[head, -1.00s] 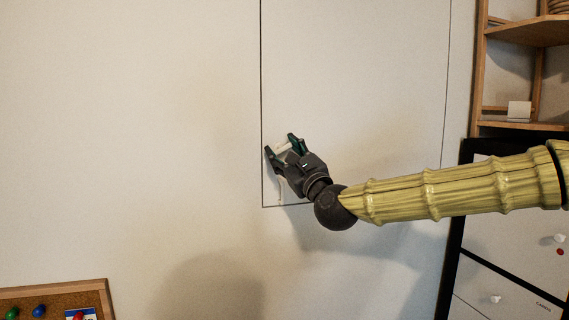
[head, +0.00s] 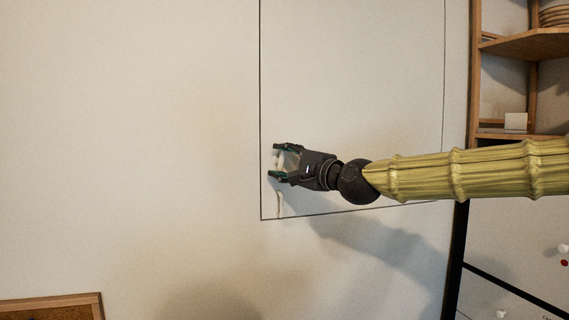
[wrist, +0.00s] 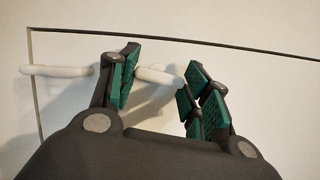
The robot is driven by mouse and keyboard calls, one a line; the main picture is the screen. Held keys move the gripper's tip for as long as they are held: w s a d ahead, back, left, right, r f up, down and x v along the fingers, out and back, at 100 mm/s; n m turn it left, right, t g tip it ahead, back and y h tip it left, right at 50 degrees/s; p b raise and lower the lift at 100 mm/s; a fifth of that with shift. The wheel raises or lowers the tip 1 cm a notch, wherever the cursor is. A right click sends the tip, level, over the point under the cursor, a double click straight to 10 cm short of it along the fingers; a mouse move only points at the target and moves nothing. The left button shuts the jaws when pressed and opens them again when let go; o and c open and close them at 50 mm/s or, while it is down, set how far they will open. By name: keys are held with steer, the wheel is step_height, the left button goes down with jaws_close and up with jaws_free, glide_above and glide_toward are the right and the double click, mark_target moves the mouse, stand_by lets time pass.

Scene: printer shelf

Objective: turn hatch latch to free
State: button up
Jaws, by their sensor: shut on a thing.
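The hatch (head: 360,100) is a pale panel outlined by thin dark lines in the wall. Near its lower left corner, my gripper (head: 275,160) holds a white latch bar (wrist: 160,76) between its green-padded fingers. In the head view the held piece stands nearly upright, partly hidden by the fingers. A second white length (wrist: 57,71) shows beyond one finger in the wrist view and crosses the hatch's edge line. In the head view it is the thin upright piece (head: 280,205) below the gripper. I cannot tell whether both lengths are joined.
A wooden shelf (head: 520,45) stands at the right, with a small white block (head: 516,121) on it. White drawers (head: 520,240) in a dark frame are below. A corkboard's wooden frame (head: 60,302) shows at the lower left. The wall left of the hatch is clear.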

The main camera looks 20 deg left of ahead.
steer(key=shift+n+g+h, duration=0.3)
steer(key=shift+n+g, duration=0.1)
steer(key=shift+n, duration=0.6)
steer(key=o, duration=1)
steer(key=v, duration=1.2)
